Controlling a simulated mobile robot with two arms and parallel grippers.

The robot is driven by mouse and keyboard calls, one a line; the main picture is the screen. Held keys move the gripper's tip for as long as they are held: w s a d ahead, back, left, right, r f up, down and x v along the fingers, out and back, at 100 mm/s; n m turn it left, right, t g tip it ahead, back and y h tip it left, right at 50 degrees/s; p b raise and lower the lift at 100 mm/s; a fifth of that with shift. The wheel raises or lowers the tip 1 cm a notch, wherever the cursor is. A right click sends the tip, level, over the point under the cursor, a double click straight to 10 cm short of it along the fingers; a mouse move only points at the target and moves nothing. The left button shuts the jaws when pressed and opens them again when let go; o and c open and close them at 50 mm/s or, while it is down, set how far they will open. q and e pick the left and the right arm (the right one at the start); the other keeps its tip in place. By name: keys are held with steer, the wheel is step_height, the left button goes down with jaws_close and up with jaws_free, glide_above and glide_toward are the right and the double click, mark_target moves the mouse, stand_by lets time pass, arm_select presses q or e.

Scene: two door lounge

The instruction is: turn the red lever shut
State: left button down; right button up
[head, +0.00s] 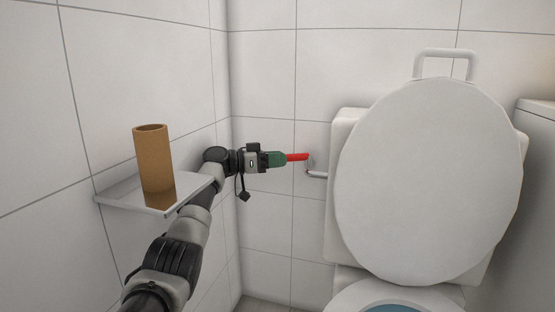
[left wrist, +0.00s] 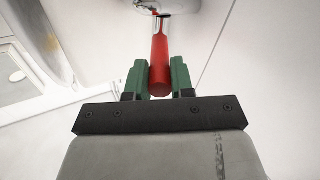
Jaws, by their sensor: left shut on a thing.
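The red lever (head: 297,157) sticks out to the left from a round metal fitting on the tiled wall, beside the toilet tank. In the head view it lies roughly level. My left gripper (head: 281,159) reaches it from the left and is shut on its free end. In the left wrist view the red lever (left wrist: 160,62) runs between the two green fingers of my left gripper (left wrist: 160,80), and its rounded end faces the camera. My right gripper is not in view.
A toilet with its white lid (head: 425,180) raised stands right of the lever. A thin metal pipe (head: 317,174) runs from the fitting to the tank. A brown cardboard tube (head: 153,160) stands on a small wall shelf (head: 120,196) at left, close to my left arm.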

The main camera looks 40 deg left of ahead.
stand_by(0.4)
arm_select(q)
steer(key=c, duration=1)
jaws_free()
steer(key=shift+d, duration=0.1)
steer(key=shift+f, duration=0.1)
